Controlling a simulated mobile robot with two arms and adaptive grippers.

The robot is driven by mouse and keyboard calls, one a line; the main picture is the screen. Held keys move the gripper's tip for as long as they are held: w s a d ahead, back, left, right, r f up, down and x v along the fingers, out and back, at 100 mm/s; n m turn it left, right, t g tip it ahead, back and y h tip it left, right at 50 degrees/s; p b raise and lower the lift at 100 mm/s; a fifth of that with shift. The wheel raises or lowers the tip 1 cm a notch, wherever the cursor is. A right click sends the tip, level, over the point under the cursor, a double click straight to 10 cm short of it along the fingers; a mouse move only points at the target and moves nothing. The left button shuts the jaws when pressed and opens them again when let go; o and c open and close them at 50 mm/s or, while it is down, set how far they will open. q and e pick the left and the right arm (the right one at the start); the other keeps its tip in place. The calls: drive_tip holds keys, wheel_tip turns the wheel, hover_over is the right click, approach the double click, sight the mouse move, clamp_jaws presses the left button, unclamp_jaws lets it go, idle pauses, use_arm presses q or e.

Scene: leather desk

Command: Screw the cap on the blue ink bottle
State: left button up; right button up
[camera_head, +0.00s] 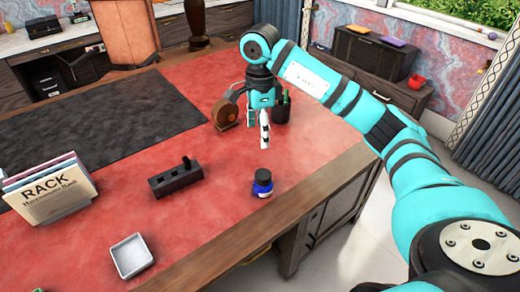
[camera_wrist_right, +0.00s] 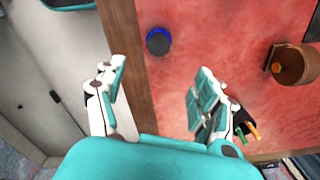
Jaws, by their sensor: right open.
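The blue ink bottle (camera_head: 263,188) stands upright on the red leather desk top, near its right edge. A dark round cap (camera_head: 262,175) sits on top of it; I cannot tell how tight it is. The bottle also shows from above in the right wrist view (camera_wrist_right: 158,41), dark in the middle with a blue rim. My right gripper (camera_head: 265,142) is open and empty, above the desk and behind the bottle in the head view. In the right wrist view, its fingers (camera_wrist_right: 157,82) are spread apart, with the bottle beyond the fingertips. My left gripper is not in view.
A brown tape-dispenser-like object (camera_head: 225,114) and a dark pen cup (camera_head: 281,110) stand close to my right gripper. A black block (camera_head: 174,181), a white tray (camera_head: 131,256) and a book rack (camera_head: 48,190) are left. The red surface around the bottle is clear.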

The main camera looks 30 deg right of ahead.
sight(260, 175)
wheel_tip(260, 175, down, 17)
drive_tip(key=shift+r+p, duration=0.2)
drive_tip(key=shift+p, duration=0.85)
drive_tip(key=shift+c, duration=0.2)
drive_tip(key=c, duration=1.1)
drive_tip(key=shift+c, duration=0.2)
drive_tip(key=shift+s+a+f, duration=0.1)
